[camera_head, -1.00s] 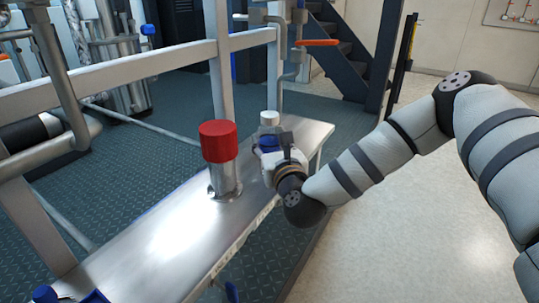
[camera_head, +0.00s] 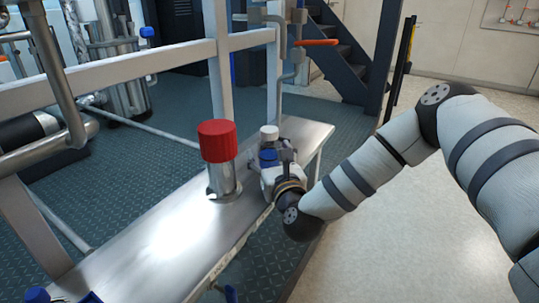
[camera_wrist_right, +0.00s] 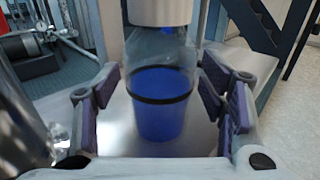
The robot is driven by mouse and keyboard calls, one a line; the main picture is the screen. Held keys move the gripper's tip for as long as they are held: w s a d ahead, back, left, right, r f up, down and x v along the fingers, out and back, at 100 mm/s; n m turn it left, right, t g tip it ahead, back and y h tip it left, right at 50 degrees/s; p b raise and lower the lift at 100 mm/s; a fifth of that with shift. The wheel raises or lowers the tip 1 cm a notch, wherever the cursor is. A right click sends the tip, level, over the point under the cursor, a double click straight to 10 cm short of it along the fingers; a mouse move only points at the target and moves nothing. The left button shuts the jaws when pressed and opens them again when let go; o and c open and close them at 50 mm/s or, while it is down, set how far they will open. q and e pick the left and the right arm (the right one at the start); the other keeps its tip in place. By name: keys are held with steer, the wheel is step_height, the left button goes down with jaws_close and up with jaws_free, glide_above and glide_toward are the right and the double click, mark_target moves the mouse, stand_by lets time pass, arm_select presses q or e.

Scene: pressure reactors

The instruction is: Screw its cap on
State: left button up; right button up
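A clear bottle with blue liquid and a black band (camera_wrist_right: 160,95) stands upright on the metal bench. A pale cap (camera_wrist_right: 165,10) is above the bottle at the top edge of the right wrist view; its upper part is cut off. The cap also shows in the head view (camera_head: 269,132). My right gripper (camera_wrist_right: 165,105) is open, with one finger on each side of the bottle and visible gaps to it. In the head view the gripper (camera_head: 268,170) hides much of the bottle. How tightly the cap sits cannot be told. My left gripper is not in view.
A metal cylinder with a red top (camera_head: 218,142) stands on the bench (camera_head: 165,240) just left of my right gripper. A pale frame rail (camera_head: 110,77) and post rise behind the bench. Blue parts (camera_head: 90,297) show at the lower left. Open floor lies to the right.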

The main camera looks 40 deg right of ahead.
steer(key=shift+s+r, duration=0.1)
steer(key=shift+r, duration=0.1)
steer(key=p+v, duration=0.1)
steer(key=v, duration=1)
steer(key=shift+s+a, duration=0.15)
steer(key=shift+s, duration=0.25)
